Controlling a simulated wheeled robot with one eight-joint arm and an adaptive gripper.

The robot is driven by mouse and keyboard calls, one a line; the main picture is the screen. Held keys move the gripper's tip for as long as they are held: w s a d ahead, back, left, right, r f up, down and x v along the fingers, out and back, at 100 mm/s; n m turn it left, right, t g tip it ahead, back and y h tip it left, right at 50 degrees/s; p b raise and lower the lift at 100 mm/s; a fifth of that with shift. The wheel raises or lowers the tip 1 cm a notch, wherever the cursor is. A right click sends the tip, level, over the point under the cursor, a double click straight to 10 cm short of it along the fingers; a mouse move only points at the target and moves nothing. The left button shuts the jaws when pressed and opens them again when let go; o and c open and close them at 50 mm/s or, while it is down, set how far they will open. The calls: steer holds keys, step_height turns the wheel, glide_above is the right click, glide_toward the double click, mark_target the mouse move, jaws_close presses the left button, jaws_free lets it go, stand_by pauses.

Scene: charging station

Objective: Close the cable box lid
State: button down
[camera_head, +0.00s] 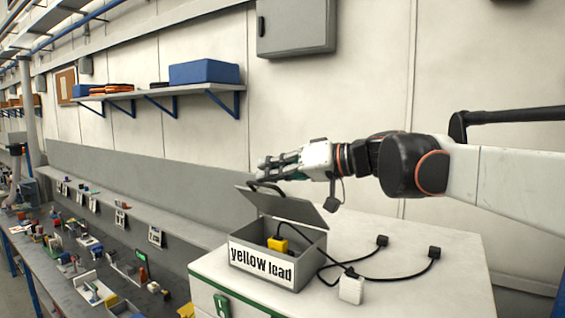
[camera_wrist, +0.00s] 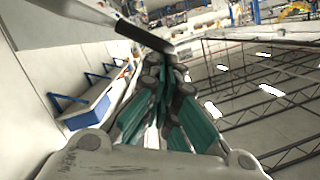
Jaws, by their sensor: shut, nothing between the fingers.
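The cable box (camera_head: 308,268) is a grey open-topped box with a "yellow lead" label, standing on a white cabinet. Its lid (camera_head: 293,207) is raised and tilted over the box, with a dark handle (camera_head: 266,187) at its upper left edge. A yellow plug (camera_head: 277,244) lies inside the box. My gripper (camera_head: 266,168) is shut and empty, just above and behind the lid's upper edge in the head view. In the wrist view my gripper (camera_wrist: 166,62) has its fingers together, close to a grey panel edge that appears to be the lid (camera_wrist: 85,12). Whether they touch, I cannot tell.
Black cables with dark plugs (camera_head: 434,252) and a white plug (camera_head: 351,288) lie on the white cabinet (camera_head: 440,285), right of the box. A long workbench (camera_head: 60,262) with many small items stands at the left. A wall shelf (camera_head: 160,93) holds a blue bin (camera_head: 204,72).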

steer(key=s+a+f+n+t+b, duration=0.1)
steer(key=s+a+f+n+b, duration=0.1)
steer(key=f, duration=0.4)
steer(key=s+a+f+n+t+h+b, duration=0.1)
steer(key=s+a+f+n+b, duration=0.1)
steer(key=f, duration=0.5)
steer(key=shift+s+a+f+n+h+b, duration=0.2)
steer(key=shift+s+n+h+b, duration=0.1)
steer(key=shift+s+n+b, duration=0.9)
steer(key=shift+s+m, duration=0.15)
steer(key=shift+m, duration=0.15)
